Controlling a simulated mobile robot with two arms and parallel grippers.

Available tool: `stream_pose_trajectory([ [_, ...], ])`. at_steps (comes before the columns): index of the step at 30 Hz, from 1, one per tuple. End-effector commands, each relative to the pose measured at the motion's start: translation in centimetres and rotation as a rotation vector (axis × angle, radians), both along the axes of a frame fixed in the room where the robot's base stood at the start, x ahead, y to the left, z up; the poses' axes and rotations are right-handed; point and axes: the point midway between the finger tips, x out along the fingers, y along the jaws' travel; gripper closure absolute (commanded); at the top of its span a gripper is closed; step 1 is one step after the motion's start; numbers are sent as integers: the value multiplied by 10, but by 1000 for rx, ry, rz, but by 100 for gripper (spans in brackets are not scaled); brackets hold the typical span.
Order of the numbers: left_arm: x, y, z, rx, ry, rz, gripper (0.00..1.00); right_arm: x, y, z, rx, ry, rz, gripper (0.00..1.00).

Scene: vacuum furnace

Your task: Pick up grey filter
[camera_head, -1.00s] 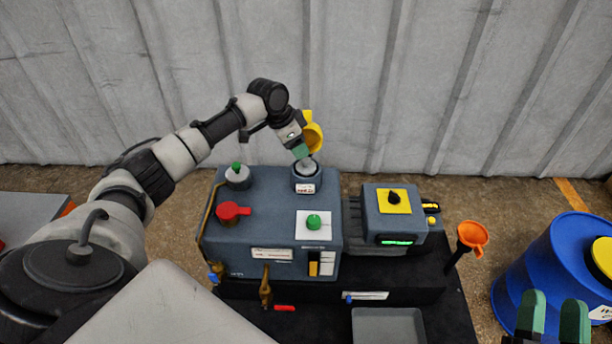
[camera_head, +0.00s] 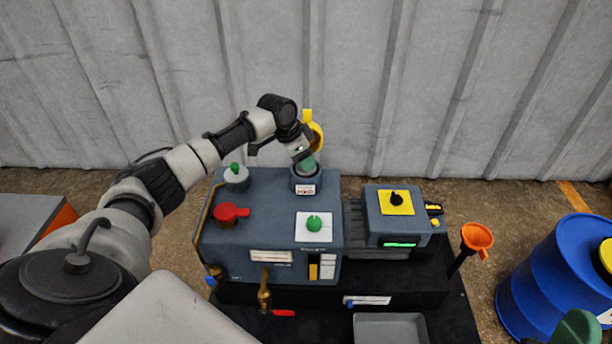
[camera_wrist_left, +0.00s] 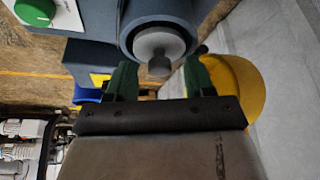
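The grey filter (camera_wrist_left: 160,42) is a round disc with a small darker knob, seated in the round port (camera_head: 305,187) on top of the blue-grey pump housing. My left gripper (camera_wrist_left: 160,77) is open in the left wrist view, with its green fingers apart on either side of the knob. No contact with the knob shows. In the head view the left gripper (camera_head: 306,163) is right over the port and hides most of the filter. My right gripper (camera_head: 576,328) shows only as green at the lower right edge; its opening is hidden.
A yellow cap (camera_head: 315,131) stands open behind the port, close to the left gripper. A green-topped fitting (camera_head: 236,176) and a red knob (camera_head: 231,211) sit left on the housing. An orange funnel (camera_head: 477,238) and a blue drum (camera_head: 545,275) are to the right.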

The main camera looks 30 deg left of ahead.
Motion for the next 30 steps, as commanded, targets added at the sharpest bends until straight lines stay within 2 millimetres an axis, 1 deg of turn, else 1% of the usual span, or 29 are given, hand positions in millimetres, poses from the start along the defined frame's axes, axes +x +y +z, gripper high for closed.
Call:
stream_pose_trajectory([
  [1, 0, 0, 0, 0, 0, 0, 55, 0, 0, 0, 0, 0, 0, 57],
  [9, 0, 0, 0, 0, 0, 0, 96, 0, 0, 0, 0, 1, 0, 57],
  [10, 0, 0, 0, 0, 0, 0, 100, 0, 0, 0, 0, 1, 0, 57],
  [23, 0, 0, 3, -1, -1, 0, 100, 2, 0, 0, -3, 11, 0, 57],
  [25, 0, 0, 6, -1, -1, 0, 100, 4, 1, 0, -9, 32, -1, 57],
  [30, 0, 0, 18, 0, -2, -1, 100, 17, 2, -8, -44, 144, -9, 57],
])
